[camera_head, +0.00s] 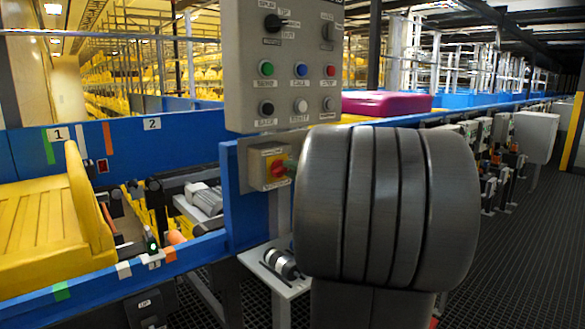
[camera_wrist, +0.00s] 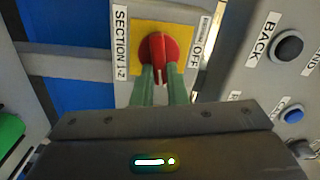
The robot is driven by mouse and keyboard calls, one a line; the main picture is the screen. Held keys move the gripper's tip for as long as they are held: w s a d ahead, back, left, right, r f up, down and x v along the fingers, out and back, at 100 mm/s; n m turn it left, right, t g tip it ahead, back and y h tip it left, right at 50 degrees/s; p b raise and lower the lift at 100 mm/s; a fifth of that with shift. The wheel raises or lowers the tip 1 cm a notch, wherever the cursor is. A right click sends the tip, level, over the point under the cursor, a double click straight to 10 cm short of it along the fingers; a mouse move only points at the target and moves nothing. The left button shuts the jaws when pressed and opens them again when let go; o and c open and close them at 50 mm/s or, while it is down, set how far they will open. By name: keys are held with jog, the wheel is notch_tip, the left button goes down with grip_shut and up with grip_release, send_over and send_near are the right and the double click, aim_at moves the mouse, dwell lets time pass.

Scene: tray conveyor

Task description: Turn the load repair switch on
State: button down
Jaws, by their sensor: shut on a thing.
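A red rotary switch (camera_wrist: 158,45) sits on a yellow plate (camera_wrist: 137,33) on a small grey box. The box reads "SECTION 1-2" on one side and "OFF" on the other. In the wrist view the red handle runs roughly up and down the picture. My gripper (camera_wrist: 160,78) has its two green fingers on either side of the handle, shut on it. In the head view the red switch (camera_head: 278,167) is partly hidden by my gripper (camera_head: 289,164) and dark arm. I cannot read "load repair" on any label.
A grey control panel (camera_head: 248,95) with knobs and coloured buttons stands just above the switch box (camera_head: 254,168). A yellow tray (camera_head: 55,225) rests on the blue conveyor (camera_head: 128,275) at left. A magenta tray (camera_head: 385,104) lies behind. Dark grated floor (camera_head: 525,255) is open at right.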

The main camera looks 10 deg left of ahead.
jog(key=shift+f+m+p, duration=0.2)
jog(key=shift+m+p, duration=0.15)
jog(key=shift+m, duration=0.75)
jog(key=c, duration=1.4)
grip_release()
jog(key=shift+c, duration=0.2)
jog(key=shift+d, duration=0.1)
jog(key=p+v, duration=0.1)
jog(key=v, duration=1.2)
jog(key=shift+s+d, duration=0.25)
jog(key=shift+a, duration=0.1)
